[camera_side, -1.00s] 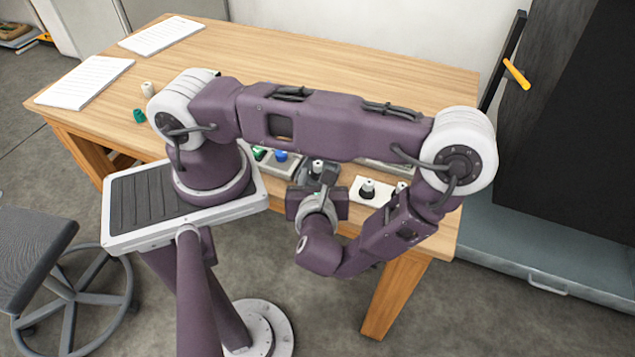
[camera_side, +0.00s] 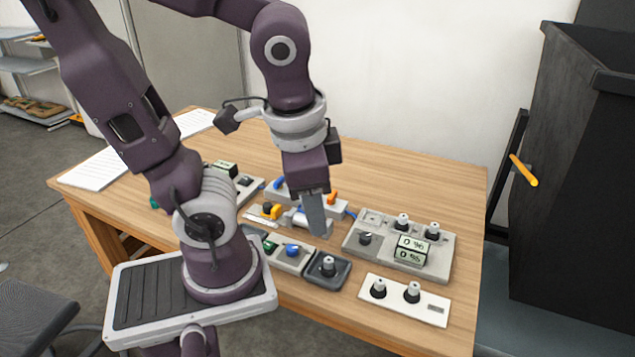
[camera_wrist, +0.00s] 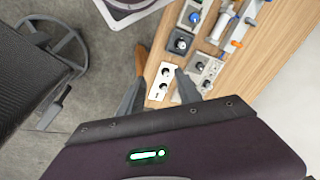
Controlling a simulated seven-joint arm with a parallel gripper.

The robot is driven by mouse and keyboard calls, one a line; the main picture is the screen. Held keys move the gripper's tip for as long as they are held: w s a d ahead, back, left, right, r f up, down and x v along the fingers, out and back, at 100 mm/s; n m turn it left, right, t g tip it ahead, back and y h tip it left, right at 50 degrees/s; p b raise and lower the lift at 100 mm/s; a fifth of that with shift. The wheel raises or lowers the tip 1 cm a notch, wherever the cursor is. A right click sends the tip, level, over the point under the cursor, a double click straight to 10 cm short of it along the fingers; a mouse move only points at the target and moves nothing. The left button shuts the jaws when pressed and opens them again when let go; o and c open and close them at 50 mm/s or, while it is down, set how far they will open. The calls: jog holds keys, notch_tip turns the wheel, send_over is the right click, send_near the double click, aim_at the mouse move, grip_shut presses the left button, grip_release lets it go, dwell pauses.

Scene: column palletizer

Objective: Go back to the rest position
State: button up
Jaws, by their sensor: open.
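My gripper (camera_side: 316,215) hangs pointing down above the wooden table (camera_side: 420,165), in front of a white cylindrical part in the side view. In the wrist view my gripper (camera_wrist: 158,92) has its two grey fingers spread apart, with nothing held between them. A white plate with two black-based knobs (camera_side: 437,304) lies at the table's front edge. This plate also shows between and beyond the fingers in the wrist view (camera_wrist: 160,94). My arm is raised, with its wrist high over the table.
A black bin (camera_side: 575,160) is right. The table's back right is clear.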

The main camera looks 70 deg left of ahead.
jog(key=r+n+t, duration=0.1)
jog(key=r, duration=0.1)
jog(key=d+r+n+t+h, duration=0.1)
jog(key=r+t, duration=0.1)
jog(key=shift+w+r+t+h, duration=0.1)
jog(key=shift+r+t+h, duration=0.15)
jog(key=shift+t+h, duration=0.05)
